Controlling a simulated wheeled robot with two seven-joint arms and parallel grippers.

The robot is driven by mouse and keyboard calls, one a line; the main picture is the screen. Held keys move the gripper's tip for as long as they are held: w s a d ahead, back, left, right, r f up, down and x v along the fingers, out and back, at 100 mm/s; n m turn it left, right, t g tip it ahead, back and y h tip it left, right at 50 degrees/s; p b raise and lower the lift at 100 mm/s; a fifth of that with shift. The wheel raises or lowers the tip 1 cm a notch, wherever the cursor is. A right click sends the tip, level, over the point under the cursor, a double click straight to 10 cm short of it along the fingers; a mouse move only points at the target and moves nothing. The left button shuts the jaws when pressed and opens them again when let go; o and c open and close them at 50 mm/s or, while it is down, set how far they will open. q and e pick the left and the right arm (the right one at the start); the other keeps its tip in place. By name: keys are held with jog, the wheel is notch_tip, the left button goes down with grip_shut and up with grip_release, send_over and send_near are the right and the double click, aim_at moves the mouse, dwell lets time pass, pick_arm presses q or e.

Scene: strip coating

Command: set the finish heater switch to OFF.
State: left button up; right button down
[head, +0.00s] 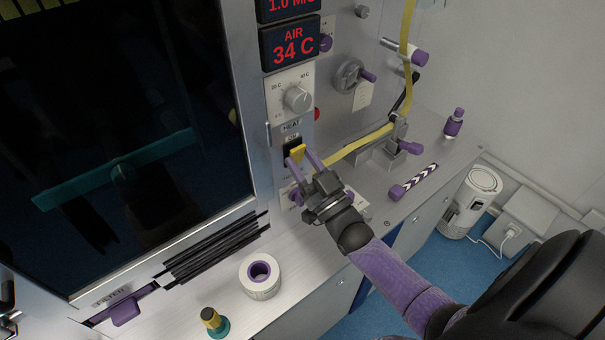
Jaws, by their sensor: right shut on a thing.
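The heater switch (297,153) is a yellow lever in a black housing, below the HEAT label (291,126) on the machine's light panel. My right gripper (299,160) reaches up to it from the lower right and is shut on the yellow lever, one finger on each side. The fingers partly cover the switch, and I cannot read its ON and OFF marks or tell which way the lever is set. My left gripper does not show clearly in this view.
Above the switch are a white dial (297,98) and a red display (291,43) reading AIR 34 C. A yellow strip (362,143) runs close to the right of my gripper. A white roll (260,277) and a green-based bottle (213,321) stand on the counter below.

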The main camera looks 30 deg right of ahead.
jog(key=shift+c, duration=1.2)
grip_release()
jog(key=v, duration=1)
